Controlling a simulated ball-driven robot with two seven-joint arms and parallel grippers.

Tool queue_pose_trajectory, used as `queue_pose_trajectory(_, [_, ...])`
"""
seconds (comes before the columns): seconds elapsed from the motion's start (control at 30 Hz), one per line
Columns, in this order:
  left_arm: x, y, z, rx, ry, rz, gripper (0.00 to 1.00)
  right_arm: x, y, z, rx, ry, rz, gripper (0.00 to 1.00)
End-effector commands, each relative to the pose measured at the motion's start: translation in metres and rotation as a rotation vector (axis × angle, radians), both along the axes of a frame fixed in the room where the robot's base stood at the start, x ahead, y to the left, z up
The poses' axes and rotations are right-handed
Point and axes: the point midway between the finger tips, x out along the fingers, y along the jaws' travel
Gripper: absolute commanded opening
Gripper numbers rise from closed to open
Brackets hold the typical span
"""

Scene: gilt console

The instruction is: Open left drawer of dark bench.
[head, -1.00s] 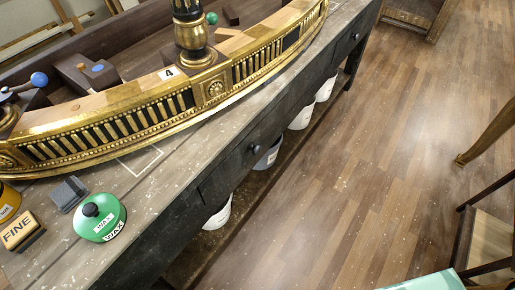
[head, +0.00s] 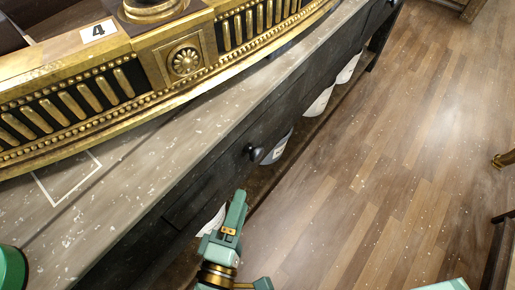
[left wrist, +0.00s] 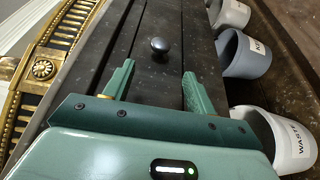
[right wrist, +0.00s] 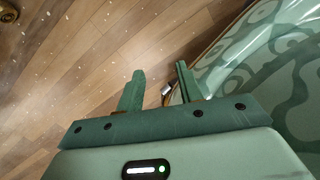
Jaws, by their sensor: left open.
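The dark bench (head: 205,170) runs diagonally through the head view. Its left drawer (head: 222,180) looks closed and has a round black knob (head: 255,153). In the left wrist view the knob (left wrist: 159,45) stands ahead of the fingertips, roughly centred between them and not touching. My left gripper (head: 236,205) is open and empty, in front of the bench and just below the knob in the head view; it also shows in the left wrist view (left wrist: 158,75). My right gripper (right wrist: 160,72) is open and empty over the floor, away from the bench.
A gilt curved piece (head: 150,75) with a number 4 label lies on the benchtop (head: 130,165). Buckets (left wrist: 290,138) stand under the bench. A green patterned surface (right wrist: 265,75) lies beside my right gripper. The floor (head: 370,170) is clear.

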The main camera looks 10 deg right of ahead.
Motion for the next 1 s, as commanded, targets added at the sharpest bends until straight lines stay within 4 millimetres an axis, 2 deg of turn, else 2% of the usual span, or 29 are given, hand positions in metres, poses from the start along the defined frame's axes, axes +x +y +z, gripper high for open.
queue_pose_trajectory(0.1, [0.03, -0.012, -0.001, -0.003, -0.002, 0.003, 0.56, 0.001, -0.002, -0.003, -0.004, 0.004, 0.006, 0.36])
queue_pose_trajectory(0.3, [0.077, -0.031, 0.0, 0.0, -0.003, 0.001, 0.56, 0.001, -0.004, -0.004, -0.006, 0.007, 0.013, 0.36])
queue_pose_trajectory(0.5, [0.109, -0.045, -0.001, 0.003, -0.001, 0.0, 0.56, 0.002, -0.005, -0.006, -0.008, 0.007, 0.016, 0.36])
queue_pose_trajectory(0.7, [0.121, -0.05, -0.001, 0.004, -0.002, -0.002, 0.56, 0.005, -0.005, -0.006, -0.008, 0.005, 0.018, 0.36])
queue_pose_trajectory(0.93, [0.121, -0.05, -0.001, 0.005, -0.001, -0.001, 0.56, 0.006, -0.005, -0.006, -0.008, 0.002, 0.019, 0.36])
queue_pose_trajectory(0.97, [0.121, -0.05, -0.001, 0.005, -0.001, -0.001, 0.53, 0.006, -0.005, -0.006, -0.009, 0.002, 0.019, 0.36])
queue_pose_trajectory(1.0, [0.121, -0.05, -0.001, 0.005, -0.001, -0.001, 0.42, 0.006, -0.005, -0.006, -0.009, 0.002, 0.019, 0.36])
